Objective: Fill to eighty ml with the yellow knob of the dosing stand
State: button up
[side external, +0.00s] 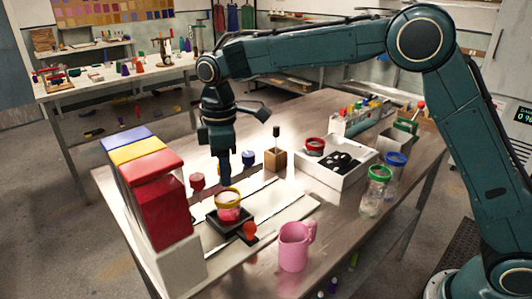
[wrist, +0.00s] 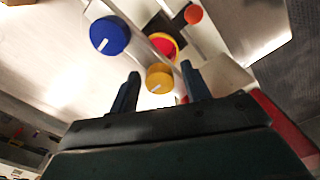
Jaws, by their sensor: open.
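The dosing stand (side external: 180,262) is at the left of the table, with blue, yellow and red blocks on top. My gripper (side external: 224,182) points down between a red knob (side external: 197,181) and a blue knob (side external: 248,158). In the wrist view my gripper (wrist: 160,71) is open, its fingers on either side of the yellow knob (wrist: 159,77), which has a white pointer mark. I cannot tell whether they touch it. The blue knob (wrist: 110,35) is to its left. A yellow-rimmed jar with red inside (side external: 228,197) stands on a black base (side external: 214,226); no level is readable.
A red-orange ball-topped piece (side external: 250,230) sits beside the black base. A pink mug (side external: 293,250) stands at the front. A white tray (side external: 345,181), lidded jars (side external: 374,196) and a wooden block (side external: 275,160) stand to the right.

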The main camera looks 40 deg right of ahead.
jog(key=c, duration=0.6)
jog(key=n, duration=0.4)
jog(key=shift+c, duration=0.8)
jog(key=shift+o, duration=0.2)
jog(key=n, duration=0.6)
